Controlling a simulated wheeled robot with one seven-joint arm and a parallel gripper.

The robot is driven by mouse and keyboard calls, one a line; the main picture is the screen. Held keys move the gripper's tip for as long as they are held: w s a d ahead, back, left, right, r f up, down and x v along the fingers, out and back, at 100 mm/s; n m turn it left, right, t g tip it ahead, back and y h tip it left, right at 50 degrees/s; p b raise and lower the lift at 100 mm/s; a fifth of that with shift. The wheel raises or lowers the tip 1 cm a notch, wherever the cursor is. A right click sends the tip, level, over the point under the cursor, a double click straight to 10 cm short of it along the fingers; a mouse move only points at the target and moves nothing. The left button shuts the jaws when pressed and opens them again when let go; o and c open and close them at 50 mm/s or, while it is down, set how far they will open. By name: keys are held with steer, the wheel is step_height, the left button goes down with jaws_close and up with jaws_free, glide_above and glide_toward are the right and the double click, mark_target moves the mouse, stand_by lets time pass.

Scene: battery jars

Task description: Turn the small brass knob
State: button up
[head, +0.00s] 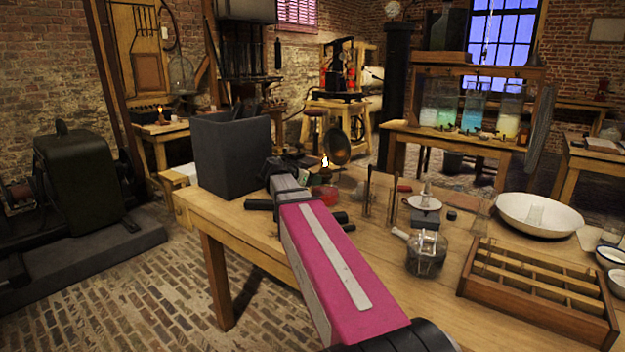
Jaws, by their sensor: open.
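I cannot make out the small brass knob for certain. Tiny brass-coloured fittings (480,132) show along the front of the far jar stand (455,138), too small to tell apart. My arm reaches from the bottom over the wooden workbench (385,268). My gripper (292,160) is at its far end, dark and partly hidden by my wrist, beside a dark grey box (233,157). Its jaws are open, and I see nothing held between them. A lit burner with red liquid (326,192) stands just right of it.
On the bench are a glass jar with dark contents (427,256), a wooden compartment tray (535,292), a wide white bowl (538,215), and an upright framed piece (380,194). Jars with coloured liquid (472,112) stand on the far stand. Brick floor (170,295) lies open at left.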

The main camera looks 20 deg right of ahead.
steer(key=shift+w+d+f, duration=0.15)
steer(key=shift+d, duration=0.1)
jaws_close()
steer(key=n+g+h, duration=0.2)
steer(key=n, duration=0.3)
steer(key=n+g+h, duration=0.2)
steer(key=n, duration=0.3)
steer(key=w+f+n+g+h, duration=0.1)
steer(key=n+h, duration=0.1)
steer(key=n, duration=0.3)
steer(key=shift+a+g, duration=0.2)
steer(key=shift+g, duration=0.2)
stand_by(0.4)
steer(key=shift+n, duration=0.3)
